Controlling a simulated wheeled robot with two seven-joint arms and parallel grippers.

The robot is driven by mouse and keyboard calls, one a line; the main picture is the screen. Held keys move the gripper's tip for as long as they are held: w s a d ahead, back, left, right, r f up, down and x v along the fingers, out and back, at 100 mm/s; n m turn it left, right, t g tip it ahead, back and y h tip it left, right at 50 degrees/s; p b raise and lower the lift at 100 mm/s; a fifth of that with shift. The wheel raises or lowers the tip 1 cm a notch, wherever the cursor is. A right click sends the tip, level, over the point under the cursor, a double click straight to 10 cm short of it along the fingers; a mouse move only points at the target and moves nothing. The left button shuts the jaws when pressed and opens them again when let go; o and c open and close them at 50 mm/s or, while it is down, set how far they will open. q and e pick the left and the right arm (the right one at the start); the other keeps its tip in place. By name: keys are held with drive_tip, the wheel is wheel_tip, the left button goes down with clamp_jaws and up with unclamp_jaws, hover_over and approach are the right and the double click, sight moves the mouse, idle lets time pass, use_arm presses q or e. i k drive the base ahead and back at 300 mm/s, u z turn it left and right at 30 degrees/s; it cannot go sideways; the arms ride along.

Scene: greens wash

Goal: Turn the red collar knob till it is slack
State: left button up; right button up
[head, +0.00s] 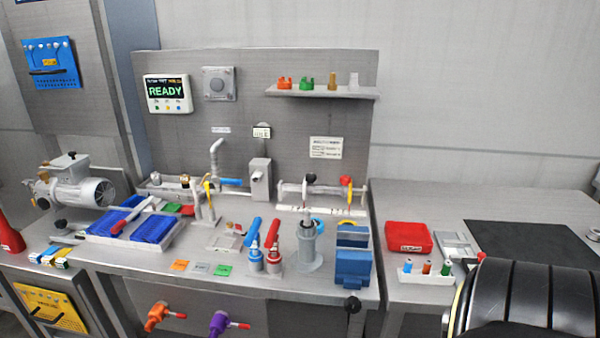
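A small round red knob (345,181) sits upright at the top of a post on the right side of a pale rail fixture (322,195) at the back of the steel bench. It is the likeliest collar knob, but the collar itself is too small to make out. I cannot tell from this view whether it is tight or slack. A dark knob (310,178) stands on a post to its left on the same fixture. Neither of my grippers shows in the head view, and nothing is seen touching the red knob.
In front of the fixture stand a grey flanged cylinder (309,250), blue- and red-handled valves (273,262) and a blue block (353,268). Blue trays (155,228) lie left. A red box (408,237) sits right. A large black ribbed shape covers the lower right corner.

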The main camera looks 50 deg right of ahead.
sight(345, 179)
drive_tip(key=z, duration=0.25)
drive_tip(key=i, duration=0.75)
drive_tip(key=z, duration=0.6)
